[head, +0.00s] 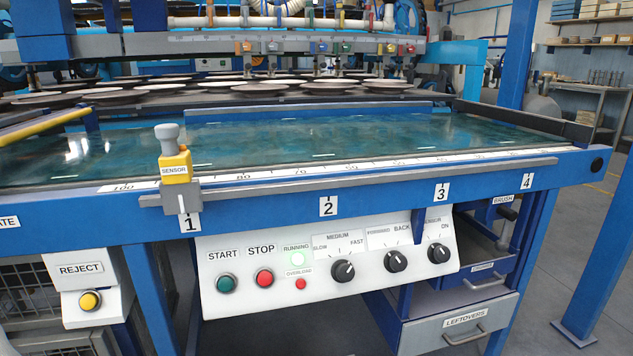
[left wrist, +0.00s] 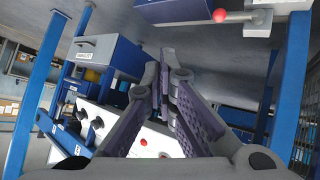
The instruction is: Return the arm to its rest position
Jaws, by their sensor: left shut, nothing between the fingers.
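My left gripper (left wrist: 160,66) shows in the left wrist view with its two fingers together and nothing between them. It is in front of the plate dryer's white control panel (left wrist: 150,139), part of which it hides. No gripper or arm of mine shows in the head view.
A yellow SENSOR block (head: 175,167) stands on the blue front rail by label 1. A REJECT box (head: 85,270) is at lower left, a grey LEFTOVERS drawer (head: 460,319) at lower right. Blue posts (head: 600,240) stand at the right. Several plates lie at the back.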

